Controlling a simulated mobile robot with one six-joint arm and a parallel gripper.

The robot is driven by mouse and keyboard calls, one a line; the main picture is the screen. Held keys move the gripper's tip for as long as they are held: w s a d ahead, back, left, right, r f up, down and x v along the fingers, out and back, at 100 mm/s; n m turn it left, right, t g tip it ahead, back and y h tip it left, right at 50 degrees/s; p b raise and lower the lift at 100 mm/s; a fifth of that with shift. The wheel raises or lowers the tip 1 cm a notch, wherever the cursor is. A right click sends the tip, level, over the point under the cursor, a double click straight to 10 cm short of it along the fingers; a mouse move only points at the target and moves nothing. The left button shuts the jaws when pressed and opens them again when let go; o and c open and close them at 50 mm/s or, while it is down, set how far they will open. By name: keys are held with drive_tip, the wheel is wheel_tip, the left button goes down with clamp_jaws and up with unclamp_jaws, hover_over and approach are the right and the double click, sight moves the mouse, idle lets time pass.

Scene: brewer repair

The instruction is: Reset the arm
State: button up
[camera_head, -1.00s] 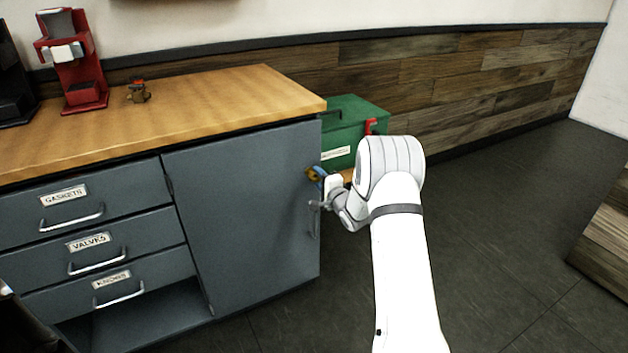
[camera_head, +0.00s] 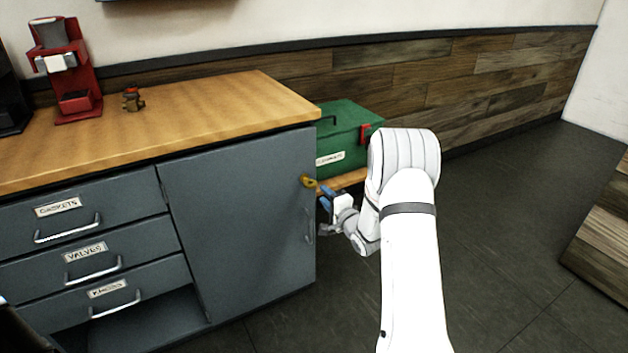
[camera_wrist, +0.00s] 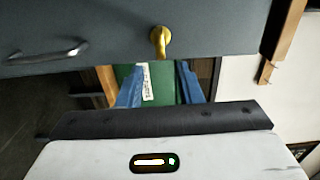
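My gripper (camera_head: 325,200) is just right of the grey cabinet door (camera_head: 240,220) in the head view, apart from it. In the wrist view, the two blue fingers of my gripper (camera_wrist: 160,85) are spread with nothing between them. A brass latch or key-like knob (camera_head: 308,182) sits near the top right edge of the closed door. It also shows in the wrist view (camera_wrist: 160,40), beyond the fingertips and not touching them. My white arm reaches up from the lower right, bent at the elbow.
A green toolbox (camera_head: 345,138) with a red catch stands on a wooden surface (camera_head: 345,180) behind the cabinet. A red brewer (camera_head: 72,75) and a small brown-and-red part (camera_head: 132,99) stand on the wooden counter (camera_head: 225,110). Labelled drawers (camera_head: 80,225) are at left.

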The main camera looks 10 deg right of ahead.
drive_tip(key=s+r+n+g+h+p, duration=0.3)
drive_tip(key=s+r+p, duration=0.3)
drive_tip(key=r, duration=0.5)
drive_tip(key=s+r+n+g+h+p, duration=0.3)
drive_tip(key=s+r+p, duration=0.2)
drive_tip(key=r, duration=0.6)
drive_tip(key=s+a+r+n+g+p, duration=0.1)
drive_tip(key=s+r+n+g+p, duration=0.1)
drive_tip(key=s, duration=0.8)
drive_tip(key=s+a+r+n+g+p, duration=0.2)
drive_tip(key=s+r+p, duration=0.3)
drive_tip(key=s, duration=0.6)
drive_tip(key=s+a+r+n+g+p, duration=0.2)
drive_tip(key=s+r, duration=0.4)
drive_tip(key=s, duration=0.4)
drive_tip(key=shift+s+r+n+g+p, duration=0.25)
drive_tip(key=shift+s+n+g+p, duration=0.15)
drive_tip(key=shift+n+g+p, duration=0.65)
drive_tip(key=shift+c, duration=0.7)
